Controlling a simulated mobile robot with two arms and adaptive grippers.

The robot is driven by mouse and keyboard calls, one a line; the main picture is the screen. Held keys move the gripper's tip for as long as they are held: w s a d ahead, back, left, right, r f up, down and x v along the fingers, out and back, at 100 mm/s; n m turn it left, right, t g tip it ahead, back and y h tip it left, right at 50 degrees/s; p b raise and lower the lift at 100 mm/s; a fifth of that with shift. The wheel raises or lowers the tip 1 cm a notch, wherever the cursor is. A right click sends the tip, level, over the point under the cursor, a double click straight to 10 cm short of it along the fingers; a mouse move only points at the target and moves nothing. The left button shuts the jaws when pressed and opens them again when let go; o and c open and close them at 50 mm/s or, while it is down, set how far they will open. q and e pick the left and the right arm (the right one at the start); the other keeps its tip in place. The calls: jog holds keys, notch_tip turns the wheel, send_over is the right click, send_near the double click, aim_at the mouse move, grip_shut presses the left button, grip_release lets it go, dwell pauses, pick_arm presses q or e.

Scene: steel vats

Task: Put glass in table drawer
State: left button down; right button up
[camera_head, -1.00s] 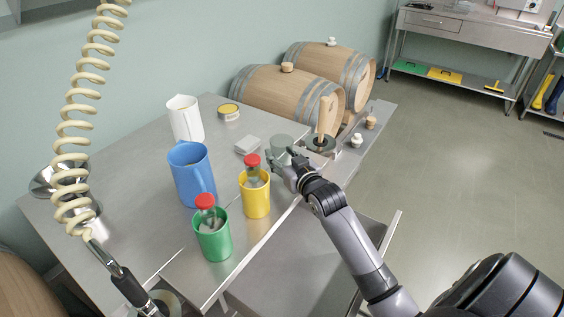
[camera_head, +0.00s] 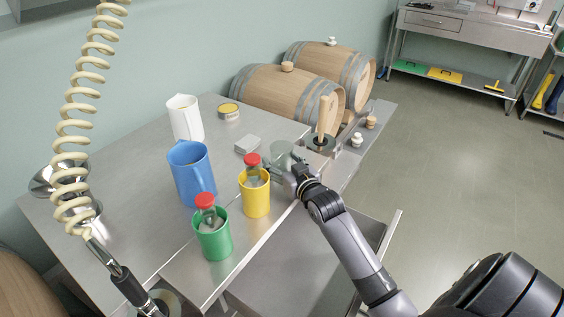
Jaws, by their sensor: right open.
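A clear greenish glass (camera_head: 281,149) stands on the steel table (camera_head: 120,180) near its right edge, beyond the yellow cup. My right gripper (camera_head: 283,164) is open at the glass, with its fingers low beside it; whether they touch it I cannot tell. The gripper's fingers partly cover the glass. The table drawer (camera_head: 290,280) is pulled out below the table's front edge and looks empty where it shows. My right arm passes over the drawer's right part. My left gripper is not in view.
A yellow cup (camera_head: 256,197) and a green cup (camera_head: 213,238) hold red-capped bottles near the front edge. A blue pitcher (camera_head: 189,175), a white pitcher (camera_head: 185,119) and a grey block (camera_head: 247,145) stand behind. A coiled hose (camera_head: 72,130) hangs at left.

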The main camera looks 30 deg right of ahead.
jog(key=shift+s+r, duration=0.15)
jog(key=v, duration=1.1)
jog(key=shift+s+b, duration=0.35)
jog(key=shift+a, duration=0.1)
